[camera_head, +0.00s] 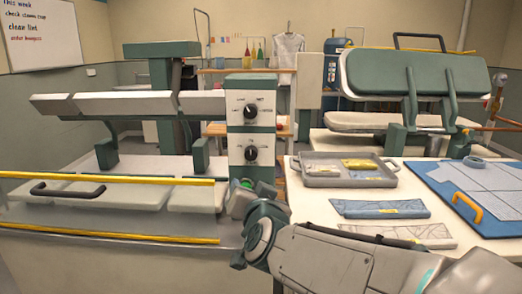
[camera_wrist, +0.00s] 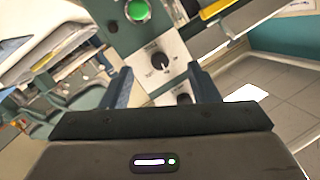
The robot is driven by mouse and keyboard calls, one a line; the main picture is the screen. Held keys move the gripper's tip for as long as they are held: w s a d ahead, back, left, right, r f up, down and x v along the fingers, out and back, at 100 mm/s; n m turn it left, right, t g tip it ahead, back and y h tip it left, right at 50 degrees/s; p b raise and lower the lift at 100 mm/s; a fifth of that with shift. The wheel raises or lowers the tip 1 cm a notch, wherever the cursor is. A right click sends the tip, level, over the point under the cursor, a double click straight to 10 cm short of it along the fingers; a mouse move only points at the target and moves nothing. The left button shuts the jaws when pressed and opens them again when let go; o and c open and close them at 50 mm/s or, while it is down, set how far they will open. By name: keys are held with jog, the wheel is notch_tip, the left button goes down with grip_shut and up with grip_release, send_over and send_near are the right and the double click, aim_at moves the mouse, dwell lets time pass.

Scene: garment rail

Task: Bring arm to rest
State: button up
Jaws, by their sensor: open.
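My arm reaches in from the lower right of the head view, with its grey wrist joint in front of the control column. My gripper (camera_wrist: 163,84) shows in the wrist view with its two dark blue fingers apart and nothing between them. In the head view the gripper (camera_head: 241,199) is mostly hidden behind my own wrist, near the foot of the control column (camera_head: 251,112). The column's white panel with black dials (camera_wrist: 160,62) appears beyond the fingers in the wrist view, tilted. I cannot tell the exact gap between fingers and column.
A pressing machine (camera_head: 130,104) with yellow-edged boards stands left, another press (camera_head: 415,75) at back right. The white table (camera_head: 310,235) holds a grey tray (camera_head: 320,180), folded cloths (camera_head: 380,209) and a blue mat (camera_head: 436,178). A green button (camera_wrist: 137,10) shows above the dials.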

jog(key=s+d+f+n+g+h+p, duration=0.1)
jog(key=s+d+f+g+p, duration=0.2)
jog(key=s+d+g, duration=0.3)
jog(key=s+d+f+n+g+h+p, duration=0.1)
jog(key=s+d+f+g+p, duration=0.3)
jog(key=s+d, duration=0.7)
jog(key=s+g+h+p, duration=0.1)
jog(key=s+g+p, duration=0.1)
jog(key=g, duration=0.1)
jog(key=shift+s+d+n, duration=0.25)
jog(key=shift+d+n, duration=0.05)
jog(key=shift+n, duration=0.1)
jog(key=c, duration=0.4)
jog(key=shift+a, duration=0.15)
